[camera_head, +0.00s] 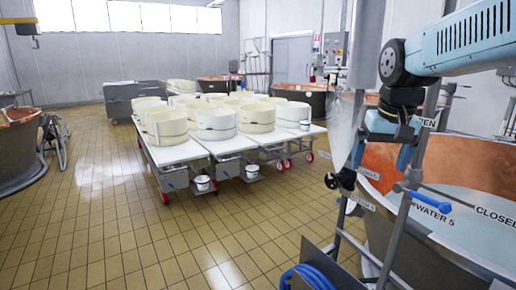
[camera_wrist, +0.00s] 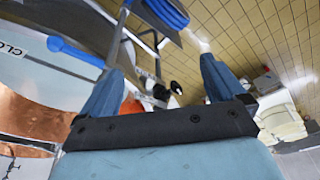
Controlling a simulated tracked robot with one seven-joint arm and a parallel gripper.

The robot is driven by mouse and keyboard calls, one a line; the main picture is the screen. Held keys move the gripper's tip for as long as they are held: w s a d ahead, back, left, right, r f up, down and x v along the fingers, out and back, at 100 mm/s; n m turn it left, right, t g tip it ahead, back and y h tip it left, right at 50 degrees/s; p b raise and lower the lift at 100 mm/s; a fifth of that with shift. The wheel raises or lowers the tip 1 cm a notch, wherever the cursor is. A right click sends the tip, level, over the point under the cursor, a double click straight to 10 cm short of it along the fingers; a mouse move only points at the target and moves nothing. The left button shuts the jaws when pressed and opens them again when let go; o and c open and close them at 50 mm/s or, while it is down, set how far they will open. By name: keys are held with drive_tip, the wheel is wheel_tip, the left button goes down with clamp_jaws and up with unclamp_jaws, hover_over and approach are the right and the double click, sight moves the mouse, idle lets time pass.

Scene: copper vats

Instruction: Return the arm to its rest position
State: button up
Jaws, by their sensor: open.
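My arm (camera_head: 460,42) reaches in from the upper right of the head view, light blue with dark joints. It bends down at the wrist, so my gripper (camera_head: 384,150) hangs beside the near copper vat. In the wrist view my gripper (camera_wrist: 163,85) shows two blue fingers spread wide apart, with nothing held between them. A blue valve handle (camera_head: 430,203) on a grey pipe lies below and right of the gripper. It also shows in the wrist view (camera_wrist: 75,50), left of the fingers and apart from them.
The near copper vat (camera_head: 465,170) fills the right side, with pipes and labels in front. A blue hose coil (camera_head: 308,278) lies at the bottom. White tables (camera_head: 180,152) on wheels carry several round cheese moulds (camera_head: 216,124). Tiled floor (camera_head: 120,240) is clear at left front.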

drive_tip(key=s+a+f+t, duration=0.1)
drive_tip(key=s+f, duration=0.1)
drive_tip(key=s, duration=0.3)
drive_tip(key=s+a+f+n+t, duration=0.1)
drive_tip(key=s+a, duration=0.1)
drive_tip(key=s, duration=0.3)
drive_tip(key=shift+f+t, duration=0.4)
